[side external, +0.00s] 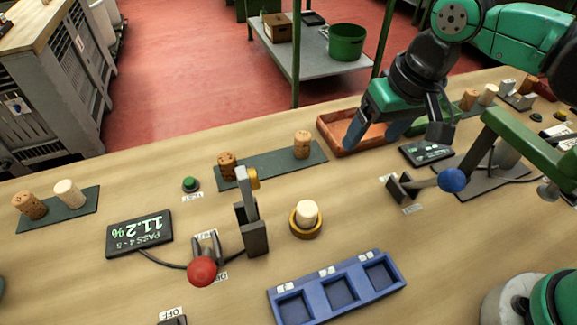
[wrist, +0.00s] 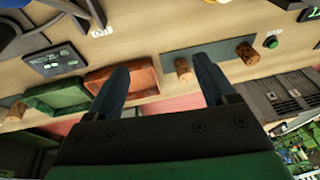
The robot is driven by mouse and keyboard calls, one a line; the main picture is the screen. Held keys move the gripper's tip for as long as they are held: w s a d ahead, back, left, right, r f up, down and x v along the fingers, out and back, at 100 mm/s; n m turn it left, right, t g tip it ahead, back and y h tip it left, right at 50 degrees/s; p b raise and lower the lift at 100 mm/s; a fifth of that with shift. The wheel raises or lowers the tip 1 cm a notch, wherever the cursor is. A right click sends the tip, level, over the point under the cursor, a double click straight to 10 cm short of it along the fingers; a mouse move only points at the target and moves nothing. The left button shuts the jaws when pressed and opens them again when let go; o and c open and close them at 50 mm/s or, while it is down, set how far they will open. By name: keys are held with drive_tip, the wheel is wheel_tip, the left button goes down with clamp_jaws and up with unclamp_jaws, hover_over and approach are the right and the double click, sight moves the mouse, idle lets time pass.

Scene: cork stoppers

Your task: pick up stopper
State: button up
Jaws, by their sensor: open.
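Several cork stoppers stand in view. A pale stopper (side external: 306,213) sits in a yellow ring holder (side external: 305,231). Two more, a brown one (side external: 30,205) and a pale one (side external: 69,193), are on the left mat. My gripper (side external: 376,130) is open and empty over the orange-brown tray (side external: 331,128), right of the tan stopper. In the wrist view, a stopper (wrist: 184,71) shows between the fingers (wrist: 162,82), beside the right one; contact is not visible.
A blue three-compartment tray (side external: 337,313) lies in front. A display (side external: 140,234) reads 11.2%.

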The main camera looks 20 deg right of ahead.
sight(307, 208)
drive_tip(key=a+f+g, duration=0.1)
drive_tip(key=a, duration=0.2)
drive_tip(key=s+a+f+g, duration=0.1)
drive_tip(key=a+f, duration=0.1)
drive_tip(key=a, duration=0.1)
drive_tip(key=a+f+h, duration=0.1)
drive_tip(key=a, duration=0.2)
drive_tip(key=shift+s+a+f+g, duration=0.3)
drive_tip(key=shift+s+a+g, duration=0.1)
drive_tip(key=shift+f, duration=2.8)
drive_tip(key=shift+c, duration=0.3)
clamp_jaws()
drive_tip(key=shift+r, duration=0.1)
